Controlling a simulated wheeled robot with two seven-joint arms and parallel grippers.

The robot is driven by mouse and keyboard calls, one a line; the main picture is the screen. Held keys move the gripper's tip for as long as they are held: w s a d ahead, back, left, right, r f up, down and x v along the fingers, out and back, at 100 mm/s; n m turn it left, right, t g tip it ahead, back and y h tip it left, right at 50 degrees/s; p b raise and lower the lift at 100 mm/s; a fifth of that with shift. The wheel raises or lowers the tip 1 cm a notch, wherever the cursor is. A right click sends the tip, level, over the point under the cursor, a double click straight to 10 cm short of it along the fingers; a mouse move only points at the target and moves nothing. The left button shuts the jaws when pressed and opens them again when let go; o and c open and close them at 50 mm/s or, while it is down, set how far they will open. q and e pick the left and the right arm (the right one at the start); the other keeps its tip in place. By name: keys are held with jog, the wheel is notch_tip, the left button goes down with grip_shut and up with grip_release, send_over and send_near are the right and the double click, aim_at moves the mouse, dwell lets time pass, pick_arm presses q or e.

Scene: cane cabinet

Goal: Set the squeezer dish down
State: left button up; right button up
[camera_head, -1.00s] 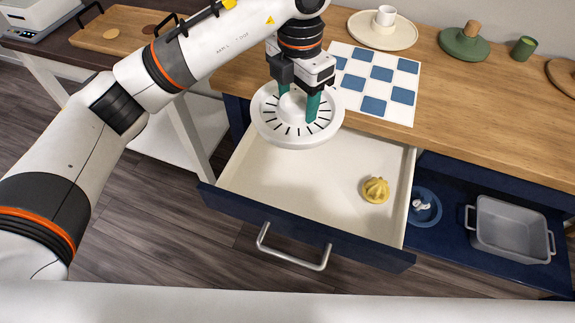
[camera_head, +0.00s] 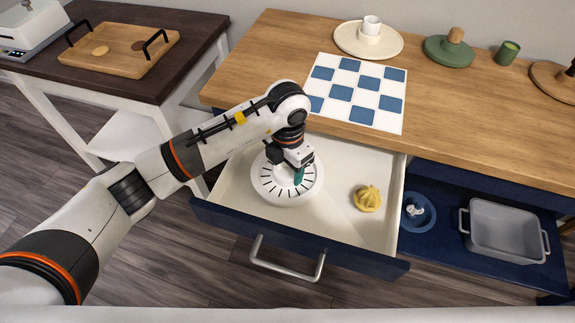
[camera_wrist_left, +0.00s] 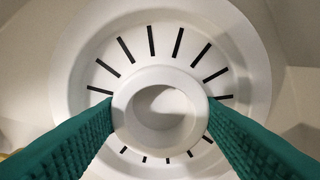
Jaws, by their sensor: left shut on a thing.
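The squeezer dish (camera_head: 270,189) is white and round with dark slots around a raised central ring. It is inside the open drawer, toward its left side, and looks level. Whether it touches the drawer floor I cannot tell. My left gripper (camera_head: 297,180) is above it, with green fingers shut on the dish's central ring. In the left wrist view the dish (camera_wrist_left: 240,60) fills the middle, with a finger on each side of the ring. The yellow reamer (camera_head: 367,198) lies on the drawer floor to the right, apart from the dish. My right gripper is not in view.
The drawer (camera_head: 335,220) is pulled out, with a metal handle (camera_head: 288,262) in front. The counter above holds a blue-and-white checkered mat (camera_head: 357,92). A grey bin (camera_head: 503,232) and a blue dish (camera_head: 428,212) stand on the lower shelf. The drawer's middle floor is clear.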

pick_arm(q)
jog(key=shift+f, duration=0.25)
jog(key=shift+f, duration=0.1)
jog(key=shift+f, duration=0.15)
jog(key=o, duration=0.9)
jog(key=shift+o, duration=0.9)
